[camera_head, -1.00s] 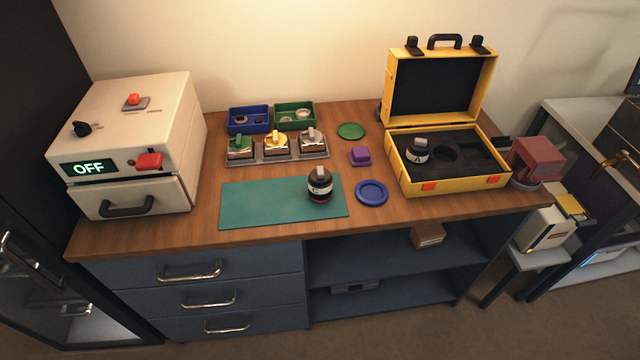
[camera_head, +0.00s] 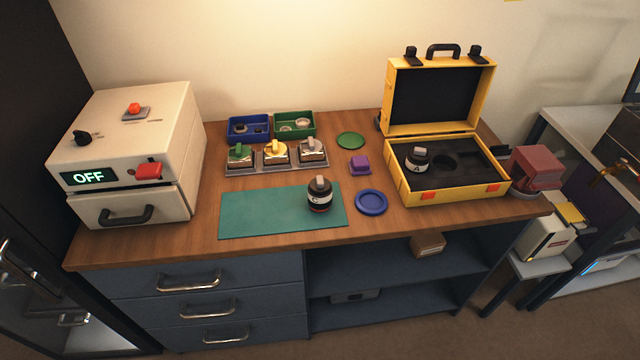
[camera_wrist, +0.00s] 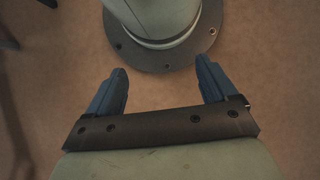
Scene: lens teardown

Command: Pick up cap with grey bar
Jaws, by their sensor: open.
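A dark jar-shaped lens marked C (camera_head: 320,199) stands upright on the green mat. A cap with a grey bar (camera_head: 319,183) is on its top. Another grey-barred piece (camera_head: 313,150) is the rightmost of three in a metal tray, beside ones with a yellow bar (camera_head: 276,151) and a green bar (camera_head: 240,154). My gripper (camera_wrist: 160,72) shows only in the wrist view, fingers wide apart, with nothing between them. It is over brown floor, away from the table, and no cap shows in that view.
A yellow case (camera_head: 452,194) stands open at right, with a lens marked A (camera_head: 418,160) inside. A white machine reading OFF (camera_head: 135,150) stands left.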

